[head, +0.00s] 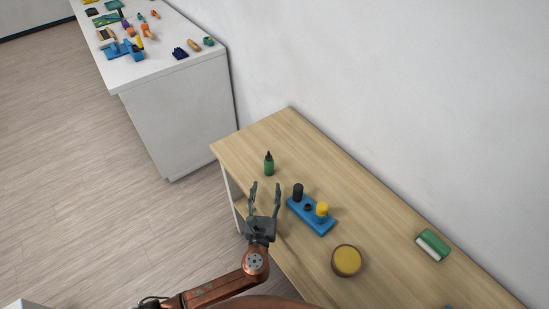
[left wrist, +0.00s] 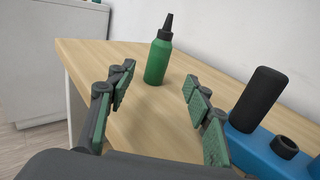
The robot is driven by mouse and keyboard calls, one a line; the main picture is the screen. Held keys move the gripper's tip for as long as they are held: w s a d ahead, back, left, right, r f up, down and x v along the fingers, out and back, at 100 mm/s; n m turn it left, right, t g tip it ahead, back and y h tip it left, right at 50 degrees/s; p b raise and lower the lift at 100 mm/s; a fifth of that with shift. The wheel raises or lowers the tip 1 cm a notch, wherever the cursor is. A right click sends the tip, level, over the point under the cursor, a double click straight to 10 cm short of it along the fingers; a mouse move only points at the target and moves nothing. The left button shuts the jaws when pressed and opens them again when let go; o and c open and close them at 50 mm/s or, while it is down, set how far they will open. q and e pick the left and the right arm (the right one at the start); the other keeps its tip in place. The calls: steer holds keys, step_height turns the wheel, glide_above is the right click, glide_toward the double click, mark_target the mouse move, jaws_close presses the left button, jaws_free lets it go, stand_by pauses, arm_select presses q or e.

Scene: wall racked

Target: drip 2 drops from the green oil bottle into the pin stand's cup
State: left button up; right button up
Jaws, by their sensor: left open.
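The green oil bottle (head: 269,165) with a black pointed nozzle stands upright on the wooden table, near its far left end. In the left wrist view the bottle (left wrist: 159,58) stands ahead, between and beyond the fingers. My left gripper (head: 264,186) is open and empty, just in front of the bottle and apart from it; its fingers also show in the left wrist view (left wrist: 158,84). My right gripper is out of view.
A round bowl with a yellow inside (head: 346,261) and a green and white block (head: 433,245) sit on the wooden table (head: 385,220). A wall runs behind it. A white counter (head: 180,95) with several small objects stands at the far left.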

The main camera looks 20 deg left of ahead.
mark_target(268, 168)
arm_select(q)
steer(key=w, duration=0.2)
steer(key=shift+w+a, duration=0.3)
steer(key=shift+a, duration=0.05)
steer(key=w+b, duration=0.1)
steer(key=w, duration=0.2)
steer(key=shift+w, duration=0.3)
steer(key=shift+w+a+r, duration=0.1)
steer(key=shift+w+a, duration=0.1)
steer(key=shift+w, duration=0.25)
steer(key=w, duration=0.1)
steer(key=w+a+b, duration=0.1)
steer(key=w, duration=0.1)
steer(key=shift+w, duration=0.25)
steer(key=shift+w+a, duration=0.1)
steer(key=shift+w, duration=0.3)
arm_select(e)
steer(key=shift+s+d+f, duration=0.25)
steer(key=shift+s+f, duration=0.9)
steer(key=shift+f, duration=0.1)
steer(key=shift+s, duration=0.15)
